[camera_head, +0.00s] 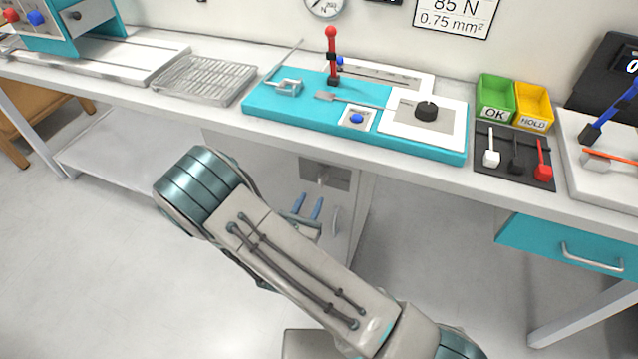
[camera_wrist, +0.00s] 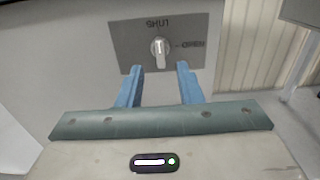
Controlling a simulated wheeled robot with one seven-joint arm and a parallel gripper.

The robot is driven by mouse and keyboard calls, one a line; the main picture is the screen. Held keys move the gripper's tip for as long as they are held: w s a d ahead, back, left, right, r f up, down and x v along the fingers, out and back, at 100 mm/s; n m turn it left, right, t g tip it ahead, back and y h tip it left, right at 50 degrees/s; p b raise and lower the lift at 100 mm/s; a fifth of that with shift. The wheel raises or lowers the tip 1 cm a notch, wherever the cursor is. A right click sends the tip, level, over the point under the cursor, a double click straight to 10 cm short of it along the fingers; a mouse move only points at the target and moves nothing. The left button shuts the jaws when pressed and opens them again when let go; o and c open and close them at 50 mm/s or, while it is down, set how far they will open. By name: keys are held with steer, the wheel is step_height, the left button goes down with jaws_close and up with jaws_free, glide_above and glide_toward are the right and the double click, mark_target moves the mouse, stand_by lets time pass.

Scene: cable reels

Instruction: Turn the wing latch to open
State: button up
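The wing latch (camera_wrist: 160,52) is a small light-grey knob with an upright wing, in the middle of a dark grey plate (camera_wrist: 128,40) on a pale panel in the wrist view. Lettering that seems to read SHUT stands above it, and OPEN to its right; the wing lines up with the SHUT side. In the head view the plate (camera_head: 340,181) shows small under the bench, with the latch (camera_head: 322,181) on it. My gripper (camera_wrist: 160,67) is open, its two blue fingers apart on either side of the wing's lower end. It also shows in the head view (camera_head: 310,199). Contact cannot be told.
Above the plate is the bench top (camera_head: 220,112) with a teal fixture board (camera_head: 258,105), a wire tray (camera_head: 205,78), and green (camera_head: 494,92) and yellow bins (camera_head: 533,103). A teal drawer (camera_head: 560,245) hangs at the right. The floor around my arm looks clear.

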mark_target(320, 183)
steer(key=x, duration=0.7)
steer(key=c, duration=0.7)
